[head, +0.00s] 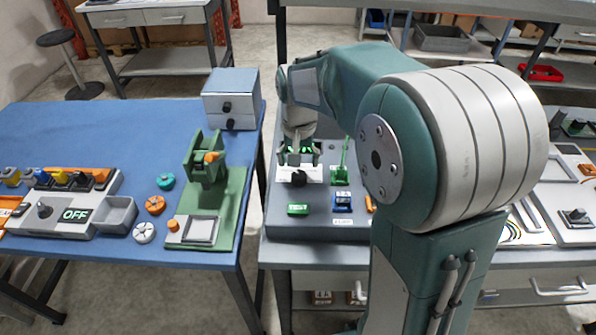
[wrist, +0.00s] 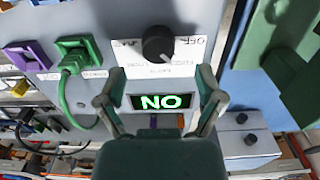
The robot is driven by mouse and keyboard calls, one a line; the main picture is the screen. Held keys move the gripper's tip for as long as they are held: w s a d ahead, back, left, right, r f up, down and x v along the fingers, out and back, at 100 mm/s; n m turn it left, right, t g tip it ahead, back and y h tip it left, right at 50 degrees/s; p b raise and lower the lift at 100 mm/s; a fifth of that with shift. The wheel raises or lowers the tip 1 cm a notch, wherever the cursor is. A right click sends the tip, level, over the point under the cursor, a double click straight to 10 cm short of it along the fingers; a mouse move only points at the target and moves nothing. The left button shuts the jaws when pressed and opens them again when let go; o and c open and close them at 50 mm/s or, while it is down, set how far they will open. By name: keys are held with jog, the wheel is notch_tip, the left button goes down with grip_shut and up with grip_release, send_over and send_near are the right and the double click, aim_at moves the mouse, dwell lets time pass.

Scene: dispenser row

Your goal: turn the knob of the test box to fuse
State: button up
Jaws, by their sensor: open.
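The grey test box (head: 270,217) stands on the grey bench, with a black knob (head: 299,178) on a white label plate. In the wrist view the knob (wrist: 158,44) sits beyond the fingertips, with "OFF" printed at its right; the other labels are too blurred to read surely. I cannot tell which label the knob points to. The fingers (wrist: 162,85) also show spread in the wrist view.
A green plug (wrist: 75,58) with a cable and a purple socket (wrist: 28,53) are left of the knob. A blue table (head: 60,122) at left holds a switch box with an "OFF" display (head: 75,215), a green fixture (head: 228,203) and a grey drawer cabinet (head: 231,84).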

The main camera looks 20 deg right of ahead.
aim_at(298, 175)
notch_tip(298, 175, up, 8)
jog(key=shift+f, duration=0.2)
dwell(0.3)
jog(key=s+n+t, duration=0.3)
jog(key=s+t, duration=0.2)
jog(key=s, duration=1.6)
jog(key=shift+n+t, duration=0.3)
jog(key=shift+r, duration=0.15)
dwell(0.6)
